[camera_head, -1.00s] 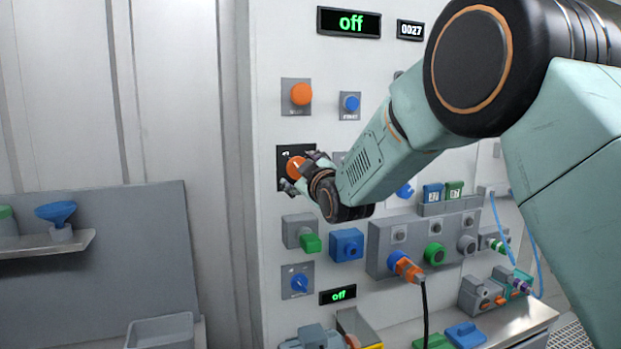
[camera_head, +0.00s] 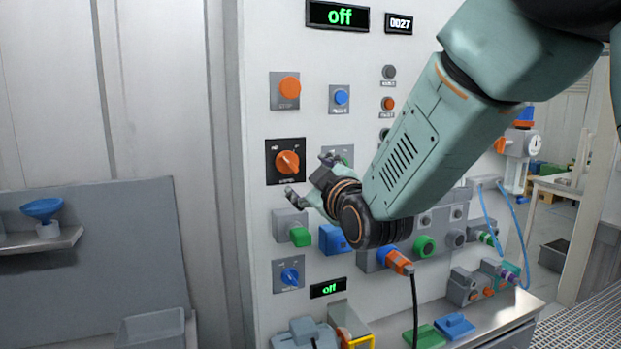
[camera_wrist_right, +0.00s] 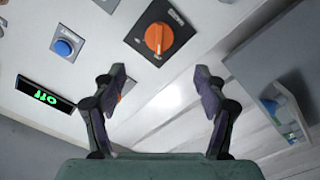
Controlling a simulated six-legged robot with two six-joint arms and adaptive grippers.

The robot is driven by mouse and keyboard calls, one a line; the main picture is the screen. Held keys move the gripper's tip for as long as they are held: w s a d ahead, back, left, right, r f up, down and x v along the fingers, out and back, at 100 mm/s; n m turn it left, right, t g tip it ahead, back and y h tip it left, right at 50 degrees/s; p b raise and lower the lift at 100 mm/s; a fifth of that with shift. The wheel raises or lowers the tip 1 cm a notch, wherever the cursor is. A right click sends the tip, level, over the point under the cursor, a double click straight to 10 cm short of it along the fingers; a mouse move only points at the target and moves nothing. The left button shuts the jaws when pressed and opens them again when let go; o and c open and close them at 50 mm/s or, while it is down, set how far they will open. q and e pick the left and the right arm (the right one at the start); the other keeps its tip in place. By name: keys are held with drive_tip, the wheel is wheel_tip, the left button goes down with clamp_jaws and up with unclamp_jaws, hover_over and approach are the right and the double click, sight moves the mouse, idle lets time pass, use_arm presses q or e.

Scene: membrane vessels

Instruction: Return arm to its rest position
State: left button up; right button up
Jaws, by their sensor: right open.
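My right gripper (camera_head: 309,176) is open and empty, a little to the right of and in front of the orange rotary switch (camera_head: 288,162) on its black plate. In the right wrist view the two fingers of the gripper (camera_wrist_right: 158,88) stand wide apart, with nothing between them. The orange switch (camera_wrist_right: 159,38) shows there beyond the fingertips, apart from them. My right arm crosses the head view from the upper right and hides part of the panel. My left gripper is not in view.
The white panel carries an orange button (camera_head: 290,87), a blue button (camera_head: 341,97), a blue knob (camera_head: 290,276) and an "off" display (camera_head: 338,15). An orange plug (camera_head: 399,261) with a black cable sits lower down. A shelf (camera_head: 40,243) with a blue funnel (camera_head: 42,208) is at left.

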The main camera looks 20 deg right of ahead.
drive_tip(key=shift+w, duration=0.1)
idle(0.3)
drive_tip(key=s+f+m+g+b, duration=0.25)
drive_tip(key=s+f, duration=0.25)
drive_tip(key=f, duration=0.8)
drive_tip(key=s+f+m+g+b, duration=0.25)
drive_tip(key=s+f+g, duration=0.2)
drive_tip(key=f, duration=0.85)
drive_tip(key=s+f+m+g+b, duration=0.25)
drive_tip(key=s+f, duration=0.35)
drive_tip(key=f, duration=0.7)
drive_tip(key=s+f+m+g+b, duration=0.1)
drive_tip(key=s+f+g+b, duration=0.7)
drive_tip(key=s+f, duration=1.9)
drive_tip(key=s, duration=0.2)
drive_tip(key=shift+s+d, duration=0.35)
drive_tip(key=shift+d, duration=0.05)
